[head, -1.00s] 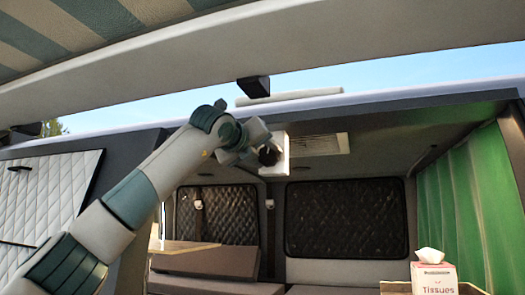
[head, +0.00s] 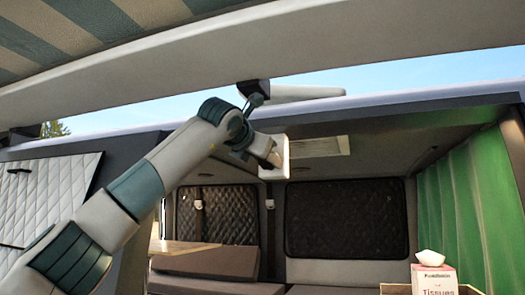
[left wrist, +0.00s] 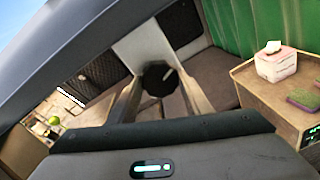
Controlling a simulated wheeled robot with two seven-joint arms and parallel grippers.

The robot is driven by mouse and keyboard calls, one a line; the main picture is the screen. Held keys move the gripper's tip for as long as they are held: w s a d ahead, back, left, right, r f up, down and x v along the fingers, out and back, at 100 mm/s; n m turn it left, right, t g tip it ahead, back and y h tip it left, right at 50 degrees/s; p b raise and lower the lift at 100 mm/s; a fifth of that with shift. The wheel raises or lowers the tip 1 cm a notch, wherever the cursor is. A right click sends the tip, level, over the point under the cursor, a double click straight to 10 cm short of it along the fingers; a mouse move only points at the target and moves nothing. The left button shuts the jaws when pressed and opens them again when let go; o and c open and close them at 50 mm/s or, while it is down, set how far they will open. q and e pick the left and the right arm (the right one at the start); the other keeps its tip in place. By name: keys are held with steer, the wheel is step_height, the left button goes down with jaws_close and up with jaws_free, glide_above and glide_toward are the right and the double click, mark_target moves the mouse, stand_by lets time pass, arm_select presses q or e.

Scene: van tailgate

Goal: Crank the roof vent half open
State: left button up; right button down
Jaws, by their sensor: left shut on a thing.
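The roof vent's white lid (head: 305,92) shows above the van's roof edge. It sits tilted, with its left end raised and partly hidden behind a dark block. The pale vent opening (head: 320,146) is in the ceiling inside. A white crank housing (head: 281,172) hangs beside it, partly hidden by my left wrist. In the left wrist view, my left gripper (left wrist: 160,92) is shut on the round dark crank knob (left wrist: 158,74), in front of the white housing (left wrist: 140,43). In the head view, the left gripper (head: 272,158) is mostly hidden behind my arm. My right gripper is not in view.
The raised tailgate (head: 250,50) spans above my arm. A green curtain (head: 465,205) hangs at the right. A tissue box (head: 433,281) stands on a wooden cabinet there. A green item (left wrist: 58,121) lies at the left of the wrist view.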

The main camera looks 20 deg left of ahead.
arm_select(q)
steer(key=shift+r+m+y+p, duration=0.1)
steer(key=shift+m+y+p, duration=0.4)
steer(key=shift+m, duration=2.4)
steer(key=shift+r+m+y+p, duration=0.1)
steer(key=shift+m+y+p, duration=0.4)
steer(key=shift+m, duration=2.4)
steer(key=o, duration=1.1)
steer(key=shift+c, duration=0.2)
steer(key=shift+s+f, duration=0.1)
